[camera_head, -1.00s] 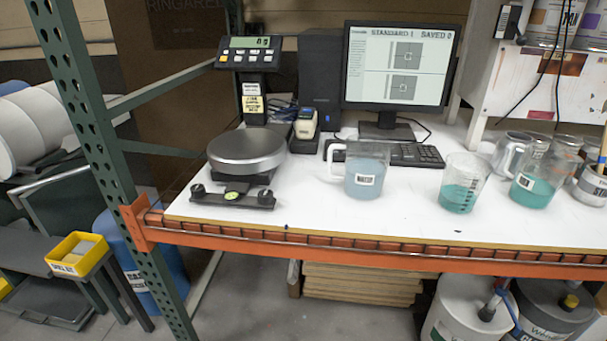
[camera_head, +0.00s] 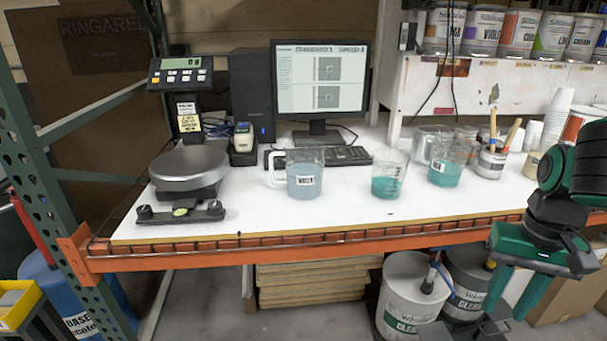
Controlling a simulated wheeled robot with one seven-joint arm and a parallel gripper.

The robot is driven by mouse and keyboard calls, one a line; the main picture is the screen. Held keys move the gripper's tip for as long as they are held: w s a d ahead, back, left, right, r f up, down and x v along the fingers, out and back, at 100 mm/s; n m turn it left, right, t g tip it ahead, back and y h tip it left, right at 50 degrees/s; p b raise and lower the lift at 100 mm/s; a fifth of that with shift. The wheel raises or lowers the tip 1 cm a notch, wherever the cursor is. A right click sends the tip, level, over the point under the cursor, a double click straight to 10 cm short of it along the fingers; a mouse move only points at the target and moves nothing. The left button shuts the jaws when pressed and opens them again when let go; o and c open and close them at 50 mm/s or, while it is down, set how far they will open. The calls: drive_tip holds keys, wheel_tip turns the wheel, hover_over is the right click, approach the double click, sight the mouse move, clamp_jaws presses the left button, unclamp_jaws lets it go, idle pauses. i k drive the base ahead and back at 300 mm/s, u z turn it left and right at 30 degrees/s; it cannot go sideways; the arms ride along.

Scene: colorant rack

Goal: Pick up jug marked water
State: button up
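The jug marked water (camera_head: 304,176) is a clear jug with pale blue-grey liquid, a white label and a handle on its left side. It stands upright on the white bench top (camera_head: 350,206), in front of the keyboard. My gripper (camera_head: 497,310) hangs at the lower right, in front of the orange shelf beam and below the bench top, well away from the jug. Its green fingers point down and look spread apart, with nothing seen between them.
A scale (camera_head: 188,171) stands left of the jug. Two containers of teal liquid, a beaker (camera_head: 387,176) and a labelled jug (camera_head: 444,170), stand to its right. Behind are a keyboard (camera_head: 348,157) and monitor (camera_head: 320,80). A brush pot (camera_head: 490,162) is further right. The bench top before the jug is clear.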

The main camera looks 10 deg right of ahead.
sight(305, 158)
drive_tip(key=u, duration=0.1)
drive_tip(key=i, duration=1)
drive_tip(key=z, duration=0.1)
